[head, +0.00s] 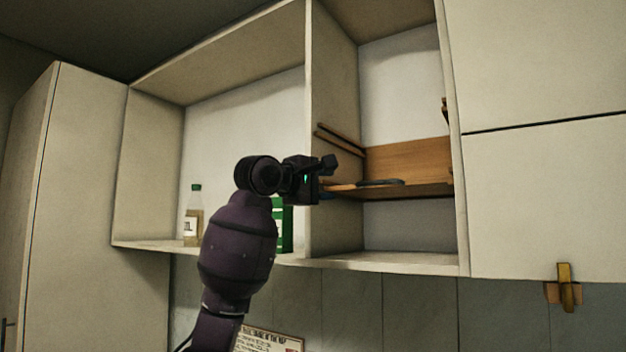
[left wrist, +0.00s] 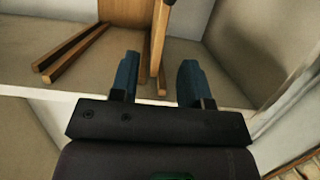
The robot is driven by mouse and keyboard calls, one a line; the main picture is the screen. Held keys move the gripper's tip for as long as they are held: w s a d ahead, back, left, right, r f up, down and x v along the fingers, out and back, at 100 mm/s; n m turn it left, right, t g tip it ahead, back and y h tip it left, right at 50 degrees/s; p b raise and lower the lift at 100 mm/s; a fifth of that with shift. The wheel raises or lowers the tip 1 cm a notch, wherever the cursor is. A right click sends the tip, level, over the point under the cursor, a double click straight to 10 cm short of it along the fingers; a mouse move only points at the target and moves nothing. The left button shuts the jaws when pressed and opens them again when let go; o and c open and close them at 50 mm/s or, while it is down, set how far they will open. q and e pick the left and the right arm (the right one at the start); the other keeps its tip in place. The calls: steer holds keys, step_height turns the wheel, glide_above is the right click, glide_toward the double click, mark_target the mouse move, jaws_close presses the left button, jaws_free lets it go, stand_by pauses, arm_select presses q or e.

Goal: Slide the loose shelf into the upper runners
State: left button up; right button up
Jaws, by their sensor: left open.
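The loose shelf (head: 408,160) is a brown wooden board in the right open compartment of the wall cabinet. It also shows in the left wrist view (left wrist: 126,10), with its thin edge strip (left wrist: 158,45) reaching between my fingers. Wooden runners (head: 340,140) are on the compartment's left wall above the shelf; they also show in the left wrist view (left wrist: 70,52). My left gripper (head: 328,180) is at the compartment's front left, and it also shows in the left wrist view (left wrist: 157,82). Its blue fingers are open, apart on both sides of the edge strip. Right gripper is out of view.
A dark flat object (head: 380,182) lies at the shelf; I cannot tell what it is. The left compartment holds an oil bottle (head: 194,218) and a green box (head: 284,225). A divider (head: 333,235) stands beside my gripper. Closed doors (head: 540,70) are at the right.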

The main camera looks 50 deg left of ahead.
mark_target(346, 187)
arm_select(q)
steer(key=shift+w+a+p, duration=0.15)
steer(key=shift+w+p, duration=0.75)
steer(key=shift+w, duration=2.2)
jaws_close()
